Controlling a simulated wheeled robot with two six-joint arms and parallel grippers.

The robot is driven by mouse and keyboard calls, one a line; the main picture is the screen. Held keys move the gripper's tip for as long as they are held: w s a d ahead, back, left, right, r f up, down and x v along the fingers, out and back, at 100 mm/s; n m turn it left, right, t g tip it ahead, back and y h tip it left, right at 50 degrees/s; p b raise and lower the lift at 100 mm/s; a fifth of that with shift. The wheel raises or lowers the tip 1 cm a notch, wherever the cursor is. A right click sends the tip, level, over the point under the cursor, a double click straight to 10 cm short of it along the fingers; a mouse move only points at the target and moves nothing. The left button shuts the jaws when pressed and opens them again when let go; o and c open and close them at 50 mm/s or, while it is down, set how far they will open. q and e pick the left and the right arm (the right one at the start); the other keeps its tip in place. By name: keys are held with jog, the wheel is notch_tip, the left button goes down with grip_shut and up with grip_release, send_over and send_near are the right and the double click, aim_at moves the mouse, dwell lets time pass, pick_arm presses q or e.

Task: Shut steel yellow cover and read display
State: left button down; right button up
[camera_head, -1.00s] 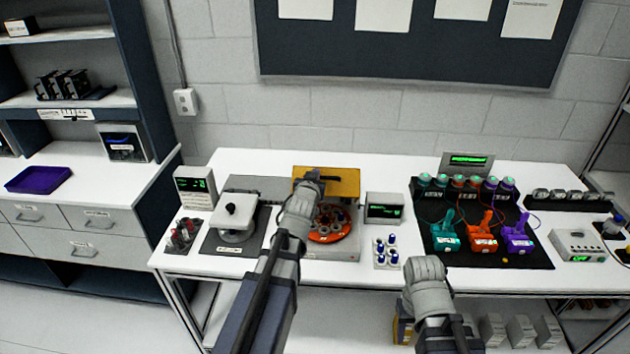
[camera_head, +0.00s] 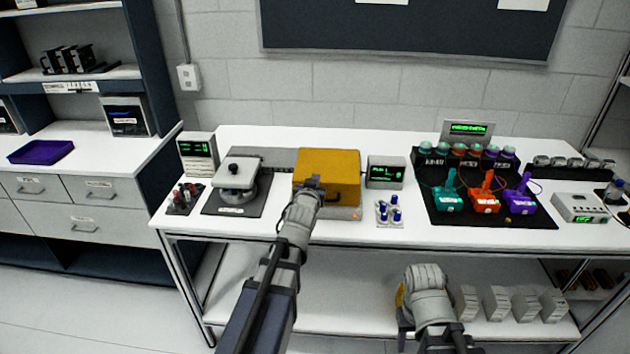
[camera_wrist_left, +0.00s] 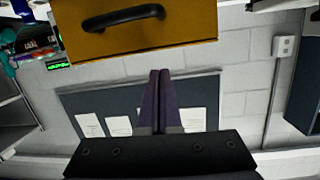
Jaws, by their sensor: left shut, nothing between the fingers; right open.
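The yellow cover (camera_head: 332,170) is down over its base on the table, and the orange disc under it is hidden. The cover and its black handle (camera_wrist_left: 123,17) show at the top of the left wrist view. My left gripper (camera_head: 312,183) is at the cover's front. Its fingers (camera_wrist_left: 160,75) are shut and empty, and I cannot tell whether they touch the cover. A small display box (camera_head: 386,172) with green digits, too small to read, stands right of the cover. My right gripper (camera_head: 427,278) is open and low before the table, its fingertips hard to make out.
Left of the cover is a grey weighted fixture (camera_head: 237,178) with another green display (camera_head: 197,152) behind it. Blue-capped pegs (camera_head: 389,212) stand in front of the display box. A black mat (camera_head: 500,221) with coloured clamps lies at right. The table's front strip is mostly clear.

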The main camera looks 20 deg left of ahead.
pick_arm(q)
jog(key=shift+f, duration=0.15)
pick_arm(e)
jog(key=shift+f, duration=0.15)
dwell(0.4)
pick_arm(q)
notch_tip(320, 180, up, 4)
jog(key=p, duration=0.4)
pick_arm(e)
notch_tip(320, 180, up, 4)
pick_arm(q)
jog(key=s+d+f+b, duration=0.2)
jog(key=s+f+b, duration=0.5)
jog(key=shift+f+b, duration=0.3)
pick_arm(e)
notch_tip(320, 180, down, 8)
jog(key=s+d, duration=0.1)
jog(key=shift+s+r, duration=0.25)
jog(key=shift+s, duration=0.05)
pick_arm(q)
jog(key=shift+s+a, duration=0.1)
